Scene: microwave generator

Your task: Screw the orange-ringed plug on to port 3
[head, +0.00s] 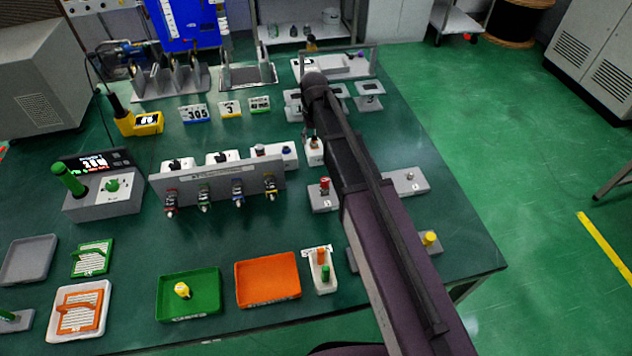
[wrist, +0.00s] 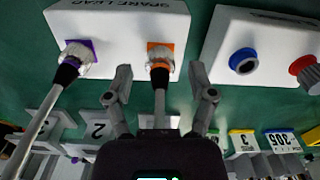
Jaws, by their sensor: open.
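In the wrist view the orange-ringed plug (wrist: 159,66) sits at the edge of a white block marked SPARE LEAD (wrist: 115,20). It has a knurled metal collar, and its grey lead runs down toward my wrist. My gripper (wrist: 160,82) is open, with one finger on each side of this plug and a visible gap on both sides. A purple-ringed plug (wrist: 78,56) sits on the same block, to the left. In the head view my gripper (head: 309,135) is over the white block (head: 315,155), and my arm partly hides that area. I cannot make out which socket is port 3.
A white block with blue and red fittings (wrist: 245,60) stands close by on the right in the wrist view. Numbered stands (head: 369,102) are behind. A grey panel with several coloured connectors (head: 220,180) is at left. Green (head: 189,312) and orange (head: 267,296) trays lie in front.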

